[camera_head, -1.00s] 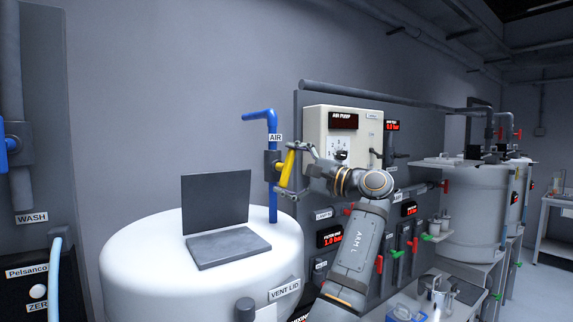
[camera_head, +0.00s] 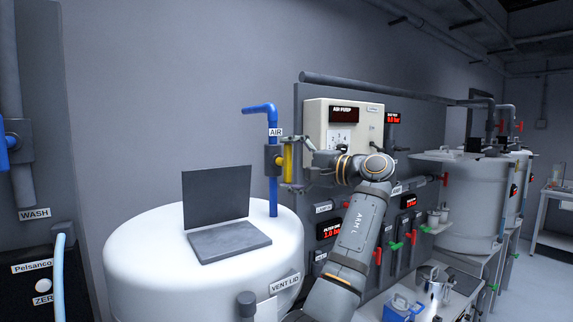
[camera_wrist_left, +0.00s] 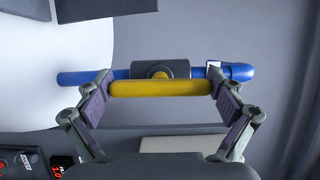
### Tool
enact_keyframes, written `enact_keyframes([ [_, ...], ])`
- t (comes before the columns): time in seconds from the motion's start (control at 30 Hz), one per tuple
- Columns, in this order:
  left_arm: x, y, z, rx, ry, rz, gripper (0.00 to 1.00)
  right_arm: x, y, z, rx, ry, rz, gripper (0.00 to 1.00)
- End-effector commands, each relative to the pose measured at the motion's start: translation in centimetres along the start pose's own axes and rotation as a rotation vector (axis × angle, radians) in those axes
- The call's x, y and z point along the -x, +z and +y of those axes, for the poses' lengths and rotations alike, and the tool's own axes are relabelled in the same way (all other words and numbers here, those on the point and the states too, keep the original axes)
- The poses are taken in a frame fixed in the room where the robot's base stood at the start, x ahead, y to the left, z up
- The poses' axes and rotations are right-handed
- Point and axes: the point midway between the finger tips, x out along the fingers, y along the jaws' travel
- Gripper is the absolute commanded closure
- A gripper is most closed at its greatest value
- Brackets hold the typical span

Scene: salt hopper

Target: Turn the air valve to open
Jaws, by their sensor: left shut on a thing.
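The air valve's yellow handle (camera_head: 288,158) sits on a dark valve body (camera_head: 270,160) on the blue AIR pipe (camera_head: 273,195). The handle stands upright, in line with the pipe. My left gripper (camera_head: 290,163) reaches it from the right, with one finger at the handle's top end and one at its bottom end. In the left wrist view, the yellow handle (camera_wrist_left: 160,89) lies between the two finger pads, parallel to the blue pipe (camera_wrist_left: 85,77). The left gripper is shut on the handle. My right gripper is not in view.
A white tank (camera_head: 130,250) with a dark hinged lid (camera_head: 217,195) standing open is below left. The AIR PUMP box (camera_head: 343,112) is close behind my left wrist. A panel with red and green valves and steel vessels (camera_head: 470,200) lies right.

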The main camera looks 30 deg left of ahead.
Motion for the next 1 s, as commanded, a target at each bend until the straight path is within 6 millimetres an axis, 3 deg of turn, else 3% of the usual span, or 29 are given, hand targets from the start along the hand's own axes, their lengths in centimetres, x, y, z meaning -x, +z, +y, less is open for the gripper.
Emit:
enact_keyframes([
  [0.1, 0.0, 0.0, -0.1, 0.001, -0.002, 0.0, 0.37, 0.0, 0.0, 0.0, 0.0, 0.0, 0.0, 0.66],
  [0.13, 0.0, 0.0, -0.1, 0.0, -0.002, 0.0, 0.03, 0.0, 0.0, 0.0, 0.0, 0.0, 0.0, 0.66],
  [0.17, 0.0, 0.0, -0.1, 0.0, -0.002, 0.0, 0.0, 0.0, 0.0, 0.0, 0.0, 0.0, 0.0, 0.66],
  [0.57, 0.5, 0.0, 0.0, -0.001, 0.0, 0.002, 0.0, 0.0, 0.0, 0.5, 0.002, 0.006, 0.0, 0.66],
  [1.0, 9.9, -0.1, 0.0, -0.002, -0.002, 0.003, 0.0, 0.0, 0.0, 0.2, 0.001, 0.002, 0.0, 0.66],
])
